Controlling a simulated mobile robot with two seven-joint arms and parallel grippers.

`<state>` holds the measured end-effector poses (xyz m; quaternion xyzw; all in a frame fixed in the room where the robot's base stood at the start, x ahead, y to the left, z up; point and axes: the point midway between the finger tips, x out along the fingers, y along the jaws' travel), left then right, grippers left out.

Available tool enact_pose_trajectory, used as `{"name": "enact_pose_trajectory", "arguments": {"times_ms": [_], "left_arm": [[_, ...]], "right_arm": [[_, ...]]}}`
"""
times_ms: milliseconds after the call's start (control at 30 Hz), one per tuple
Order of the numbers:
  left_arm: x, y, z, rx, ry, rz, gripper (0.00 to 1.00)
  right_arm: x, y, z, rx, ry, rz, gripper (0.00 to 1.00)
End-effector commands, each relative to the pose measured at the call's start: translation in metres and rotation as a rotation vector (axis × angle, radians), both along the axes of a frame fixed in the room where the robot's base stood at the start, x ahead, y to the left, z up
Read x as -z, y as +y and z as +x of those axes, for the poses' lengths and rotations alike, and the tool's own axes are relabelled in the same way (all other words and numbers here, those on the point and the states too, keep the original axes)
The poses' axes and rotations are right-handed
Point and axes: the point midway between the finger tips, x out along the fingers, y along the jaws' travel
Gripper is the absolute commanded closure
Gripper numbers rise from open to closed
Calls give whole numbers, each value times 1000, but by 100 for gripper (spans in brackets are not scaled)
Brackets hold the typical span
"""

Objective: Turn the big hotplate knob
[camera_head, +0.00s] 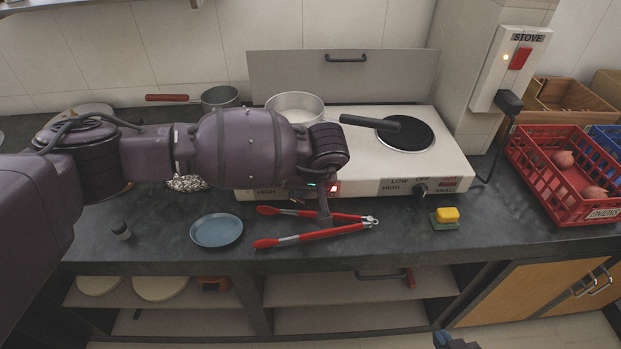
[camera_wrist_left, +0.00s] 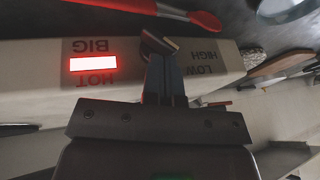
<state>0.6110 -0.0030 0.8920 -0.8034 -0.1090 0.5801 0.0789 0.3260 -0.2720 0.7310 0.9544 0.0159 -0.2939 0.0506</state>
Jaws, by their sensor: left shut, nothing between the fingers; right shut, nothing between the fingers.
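The white hotplate (camera_head: 450,165) stands on the dark counter. My left gripper (camera_head: 325,214) is shut and empty, reaching down at its front panel. In the left wrist view the blue-grey fingers (camera_wrist_left: 160,48) cross the panel between an upside-down "BIG HOT" label (camera_wrist_left: 95,64) with a lit red light and the "HIGH" and "LOW" marks (camera_wrist_left: 205,62). The small knob (camera_head: 420,189) shows to the right. My right gripper (camera_head: 442,339) is shut, barely in view at the bottom edge.
Red-handled tongs (camera_head: 320,233) lie before the hotplate, below my left gripper. A blue plate (camera_head: 217,230) is left of them; a yellow sponge (camera_head: 447,215) is right. A metal pot (camera_head: 296,106) sits on the hotplate. A red crate (camera_head: 570,190) stands at far right.

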Motion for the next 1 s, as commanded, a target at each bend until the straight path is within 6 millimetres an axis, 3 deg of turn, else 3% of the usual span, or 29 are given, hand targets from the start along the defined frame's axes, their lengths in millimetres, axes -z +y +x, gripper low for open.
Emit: {"name": "enact_pose_trajectory", "arguments": {"times_ms": [667, 1000], "left_arm": [[5, 7, 0, -1, -1, -31, 100], [12, 20, 0, -3, 1, -230, 100]], "right_arm": [[10, -1, -11, 9, 27, 2, 100], [7, 1, -7, 10, 17, 8, 100]]}}
